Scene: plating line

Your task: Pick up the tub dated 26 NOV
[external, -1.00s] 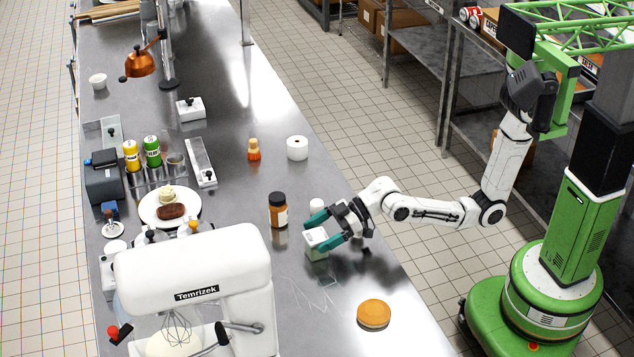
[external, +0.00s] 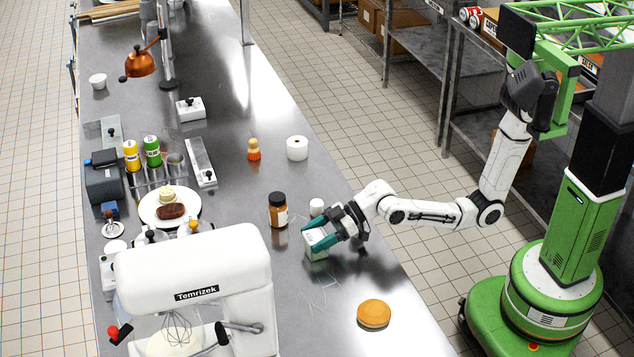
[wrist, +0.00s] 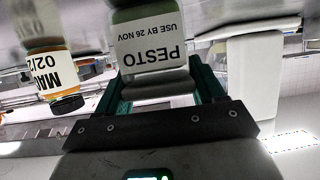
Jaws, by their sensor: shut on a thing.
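The tub (wrist: 152,50) in the wrist view has a white label that reads PESTO, USE BY 26 NOV, upside down in the picture. In the external view the tub (external: 316,246) is small and pale, on the steel counter near its right edge. My gripper (external: 320,240) reaches it from the right, with teal fingers on its two sides. In the wrist view my gripper (wrist: 158,88) has the tub between its fingers and is shut on it. I cannot tell whether the tub's base touches the counter.
A brown jar (external: 278,211) with a dark lid stands just left of the tub; it shows in the wrist view (wrist: 47,70). A small white container (external: 316,207) stands close behind. A white mixer (external: 195,270) stands at front left.

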